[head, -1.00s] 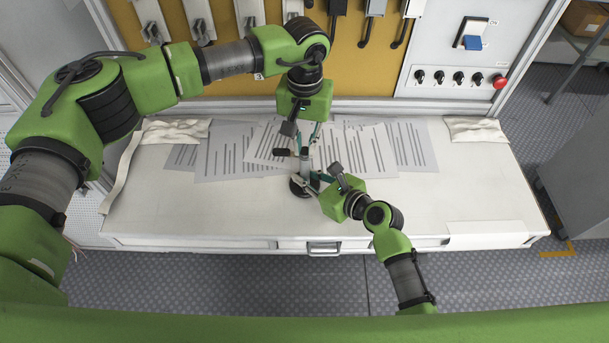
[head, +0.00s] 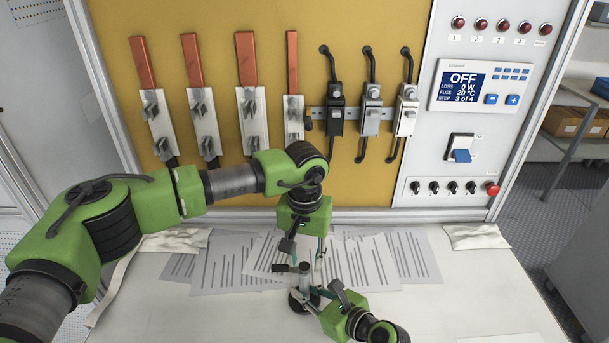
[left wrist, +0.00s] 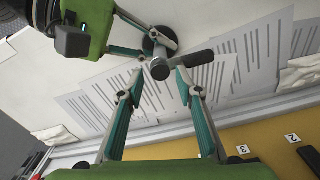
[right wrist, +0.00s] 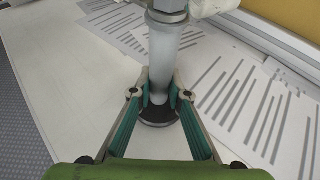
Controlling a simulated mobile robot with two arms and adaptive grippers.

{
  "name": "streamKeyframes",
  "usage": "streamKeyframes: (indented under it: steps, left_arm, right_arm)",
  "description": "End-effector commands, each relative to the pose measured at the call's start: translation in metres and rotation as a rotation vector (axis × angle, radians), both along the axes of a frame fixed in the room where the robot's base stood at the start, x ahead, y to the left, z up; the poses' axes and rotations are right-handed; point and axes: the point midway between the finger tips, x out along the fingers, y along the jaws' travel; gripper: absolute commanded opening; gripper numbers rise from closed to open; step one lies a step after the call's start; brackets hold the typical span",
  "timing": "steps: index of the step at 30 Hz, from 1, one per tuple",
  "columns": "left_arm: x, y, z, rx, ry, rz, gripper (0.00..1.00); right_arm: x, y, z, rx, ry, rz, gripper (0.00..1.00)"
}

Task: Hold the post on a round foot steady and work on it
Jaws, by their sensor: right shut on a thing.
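The grey post (head: 305,277) stands upright on its dark round foot (head: 300,303) on the white bench. A dark handle (head: 283,268) sticks out sideways from its top; it also shows in the left wrist view (left wrist: 197,59). My right gripper (right wrist: 162,92) is shut on the lower part of the post, just above the foot. My left gripper (left wrist: 160,74) points down from above and is open, its fingertips apart on either side of the post's round top, with visible gaps. In the head view, its fingers partly overlap the handle area.
Printed sheets (head: 215,268) lie behind and beside the post. The yellow board (head: 350,180) with fuse holders rises behind the bench. Bare bench (head: 180,315) lies left of the post.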

Motion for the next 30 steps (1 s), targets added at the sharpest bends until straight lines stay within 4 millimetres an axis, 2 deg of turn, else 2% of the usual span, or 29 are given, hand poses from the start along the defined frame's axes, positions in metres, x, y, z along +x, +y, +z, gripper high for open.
streamKeyframes:
  steps: [1, 12, 13, 15, 30]
  left_arm:
    - [-0.0048, 0.0013, -0.0047, 0.007, 0.017, 0.000, 0.33]
    - [-0.0044, 0.0013, -0.0044, 0.006, 0.016, 0.001, 0.33]
    - [-0.0044, 0.0014, -0.0043, 0.006, 0.016, 0.001, 0.33]
    - [-0.0044, 0.0014, -0.0042, 0.006, 0.016, 0.001, 0.33]
    - [-0.0042, 0.0008, -0.0034, 0.005, 0.014, 0.000, 0.33]
  right_arm:
    - [-0.0004, -0.0012, -0.0023, 0.000, 0.006, -0.003, 0.00]
    - [0.0000, -0.0018, -0.0023, -0.001, 0.005, -0.004, 0.00]
    - [0.0006, -0.0016, -0.0007, 0.002, 0.002, -0.004, 0.24]
    - [0.0006, -0.0016, -0.0006, 0.002, 0.002, -0.004, 0.36]
    - [-0.0042, -0.0055, 0.0018, 0.001, 0.003, -0.003, 0.36]
